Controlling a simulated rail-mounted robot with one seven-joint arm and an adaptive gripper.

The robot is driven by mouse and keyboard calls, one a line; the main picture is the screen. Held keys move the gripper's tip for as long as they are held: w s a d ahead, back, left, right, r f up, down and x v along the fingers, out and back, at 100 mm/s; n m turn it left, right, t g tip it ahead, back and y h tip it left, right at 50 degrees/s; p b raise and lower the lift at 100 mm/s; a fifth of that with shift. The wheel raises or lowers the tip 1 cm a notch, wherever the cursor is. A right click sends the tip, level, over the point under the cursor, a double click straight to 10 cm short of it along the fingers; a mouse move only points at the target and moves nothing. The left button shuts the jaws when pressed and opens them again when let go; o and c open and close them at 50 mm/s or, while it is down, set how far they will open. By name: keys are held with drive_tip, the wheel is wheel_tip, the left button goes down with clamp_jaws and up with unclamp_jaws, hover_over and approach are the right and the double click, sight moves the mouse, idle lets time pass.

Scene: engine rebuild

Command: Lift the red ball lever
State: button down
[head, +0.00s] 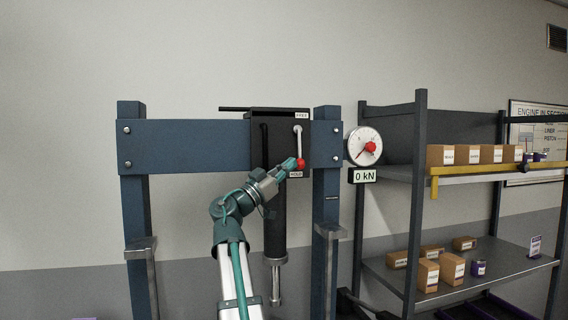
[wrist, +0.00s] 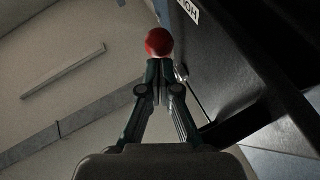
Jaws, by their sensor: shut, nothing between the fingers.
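The red ball (head: 300,164) sits at the lower end of a pale lever (head: 298,142) on the front of the black press head. The lever hangs down, with the ball just above the lower label, HOLD (head: 296,174). My gripper (head: 291,165) is at the ball's lower left. In the wrist view the red ball (wrist: 159,42) is right at the tips of my gripper (wrist: 159,66). The fingers are shut together with nothing between them. The ball is beyond the tips, not between them; I cannot tell whether they touch.
A blue press frame (head: 190,145) surrounds the black head, with a ram (head: 275,280) below. A dial gauge (head: 363,145) with a red centre and a 0 kN display (head: 365,176) are at the right. Shelves (head: 465,258) with boxes stand further right. The upper label reads FREE (head: 301,115).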

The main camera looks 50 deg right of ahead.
sight(301, 167)
drive_tip(key=shift+f+b, duration=0.15)
drive_tip(key=shift+b, duration=0.2)
drive_tip(key=h+b, duration=0.1)
drive_tip(key=b, duration=0.2)
drive_tip(key=s+d+f+n+h+b, duration=0.1)
drive_tip(key=b, duration=0.3)
drive_tip(key=d+n+t+h+b, duration=0.1)
drive_tip(key=b, duration=0.3)
drive_tip(key=shift+s+d+f, duration=0.1)
drive_tip(key=shift+s+f, duration=0.1)
drive_tip(key=shift+s, duration=0.1)
drive_tip(key=s+d+r+b, duration=0.1)
drive_tip(key=s+d+b, duration=0.1)
drive_tip(key=b, duration=0.4)
drive_tip(key=s+d+r+b, duration=0.1)
drive_tip(key=d+r+b, duration=0.1)
drive_tip(key=b, duration=0.4)
drive_tip(key=s+d+r+b, duration=0.1)
drive_tip(key=s+d+b, duration=0.1)
drive_tip(key=b, duration=0.4)
drive_tip(key=shift+s+d+r, duration=0.15)
drive_tip(key=shift+d+r, duration=0.05)
drive_tip(key=shift+d, duration=0.25)
drive_tip(key=shift+s+d+r, duration=0.15)
drive_tip(key=shift+d+r, duration=0.05)
drive_tip(key=shift+d, duration=0.2)
drive_tip(key=shift+r, duration=0.2)
